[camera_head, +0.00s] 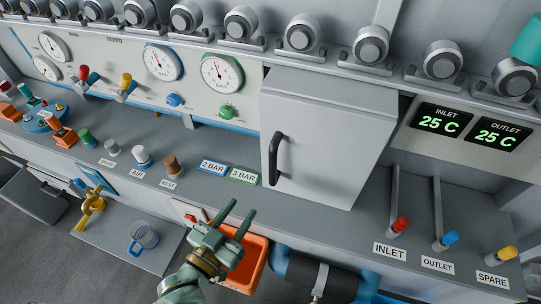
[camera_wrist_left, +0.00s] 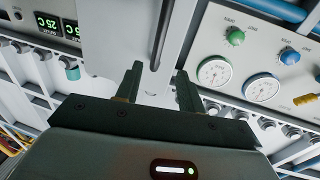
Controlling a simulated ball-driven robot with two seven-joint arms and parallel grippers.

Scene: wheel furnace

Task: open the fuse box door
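The fuse box (camera_head: 328,130) is a pale grey cabinet standing on the console, and its door is shut. A black vertical bar handle (camera_head: 276,158) runs along the left side of the door. My left gripper (camera_head: 236,217) is open and empty, below and in front of the handle, apart from it. In the left wrist view the gripper (camera_wrist_left: 159,82) has its two fingers spread, with the dark handle (camera_wrist_left: 160,38) beyond and between them. My right gripper is not clearly in view.
Labels 2 BAR (camera_head: 212,167) and 3 BAR (camera_head: 243,176) lie left of the handle. An orange bin (camera_head: 249,266) sits below the left gripper. Levers with red (camera_head: 401,225), blue and yellow knobs stand at the right. Gauges (camera_head: 221,74) line the panel at the left.

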